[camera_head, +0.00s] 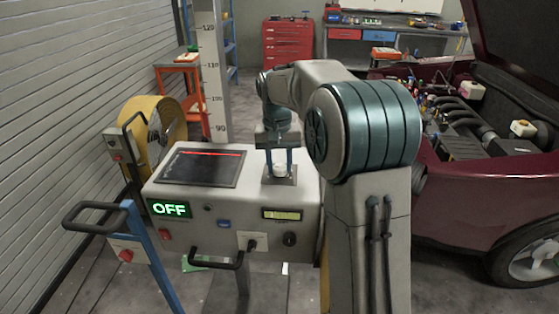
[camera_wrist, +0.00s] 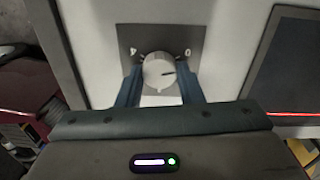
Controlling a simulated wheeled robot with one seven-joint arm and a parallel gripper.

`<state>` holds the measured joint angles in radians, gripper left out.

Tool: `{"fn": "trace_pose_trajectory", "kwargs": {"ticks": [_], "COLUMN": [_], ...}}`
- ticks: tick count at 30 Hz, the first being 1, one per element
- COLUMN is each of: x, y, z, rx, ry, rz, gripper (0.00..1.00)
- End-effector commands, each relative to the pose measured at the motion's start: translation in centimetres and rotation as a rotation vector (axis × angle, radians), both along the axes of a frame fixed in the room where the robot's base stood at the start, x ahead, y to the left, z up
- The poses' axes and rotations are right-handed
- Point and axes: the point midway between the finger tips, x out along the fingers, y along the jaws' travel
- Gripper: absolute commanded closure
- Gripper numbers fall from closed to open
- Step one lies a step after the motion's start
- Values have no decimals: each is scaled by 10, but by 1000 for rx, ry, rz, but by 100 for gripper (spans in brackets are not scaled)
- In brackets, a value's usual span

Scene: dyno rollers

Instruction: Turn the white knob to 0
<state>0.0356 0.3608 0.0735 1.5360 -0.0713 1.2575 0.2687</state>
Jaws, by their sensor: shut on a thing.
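The white knob (camera_head: 281,170) stands on a dark square plate on top of the grey console (camera_head: 230,190). In the wrist view my gripper (camera_wrist: 160,88) is shut on the knob.
The console has a dark screen (camera_head: 200,168) with a red line, a green "OFF" display (camera_head: 169,209) and a small lit display (camera_head: 283,214). A red car (camera_head: 470,200) with its hood up stands at right. A yellow reel (camera_head: 150,122) stands at left.

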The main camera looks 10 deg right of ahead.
Motion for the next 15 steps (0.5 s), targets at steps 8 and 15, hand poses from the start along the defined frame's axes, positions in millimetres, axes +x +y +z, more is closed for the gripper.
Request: {"fn": "trace_pose_trajectory", "kwargs": {"ticks": [8,15], "x": [0,0], "y": [0,0], "z": [1,1], "rx": [0,0], "ry": [-1,-1], "rz": [162,228], "gripper": [89,89]}}
